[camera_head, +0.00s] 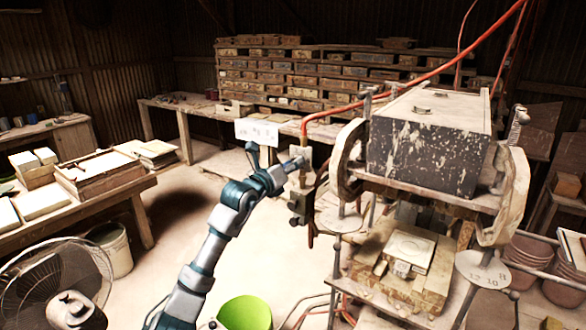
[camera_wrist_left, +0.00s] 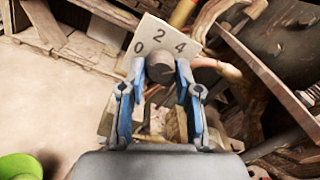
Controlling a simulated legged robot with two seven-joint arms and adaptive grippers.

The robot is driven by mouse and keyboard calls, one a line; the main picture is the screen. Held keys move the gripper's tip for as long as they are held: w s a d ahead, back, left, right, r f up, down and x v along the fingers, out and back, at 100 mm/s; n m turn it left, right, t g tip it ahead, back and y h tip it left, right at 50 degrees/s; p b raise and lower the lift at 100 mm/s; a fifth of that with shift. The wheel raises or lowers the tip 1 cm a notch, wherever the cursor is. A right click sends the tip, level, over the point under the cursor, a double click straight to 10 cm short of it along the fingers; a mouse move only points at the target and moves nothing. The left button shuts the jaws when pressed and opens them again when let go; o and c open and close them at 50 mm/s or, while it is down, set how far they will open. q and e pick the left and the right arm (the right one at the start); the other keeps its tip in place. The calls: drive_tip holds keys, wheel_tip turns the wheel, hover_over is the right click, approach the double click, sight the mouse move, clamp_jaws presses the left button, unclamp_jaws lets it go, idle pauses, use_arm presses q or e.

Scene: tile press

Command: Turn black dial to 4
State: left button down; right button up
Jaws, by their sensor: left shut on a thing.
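The dial (camera_wrist_left: 160,66) is a dark round knob in front of a pale plate (camera_wrist_left: 158,38) marked 0, 2 and 4 in the left wrist view. My left gripper (camera_wrist_left: 160,80) has its blue-backed fingers on both sides of the knob and is shut on it. The 2 sits above the knob, the 0 to its left and the 4 to its upper right. I cannot make out a pointer on the knob. In the head view my left gripper (camera_head: 294,166) is at the press's left side, and the dial cannot be made out there. My right gripper is not seen.
The press (camera_head: 430,135) with its dark, worn box stands right of my left arm. A red hose (camera_head: 420,78) runs above. A green bucket (camera_head: 245,313) and a fan (camera_head: 55,285) stand low in front. A table with tiles (camera_head: 100,205) is at left.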

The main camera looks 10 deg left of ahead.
use_arm(q)
drive_tip(key=shift+n, duration=2.3)
drive_tip(key=shift+r, duration=0.1)
drive_tip(key=c, duration=0.8)
unclamp_jaws()
drive_tip(key=shift+w+a, duration=0.1)
drive_tip(key=shift+a, duration=0.1)
drive_tip(key=v, duration=1.2)
drive_tip(key=shift+f, duration=0.25)
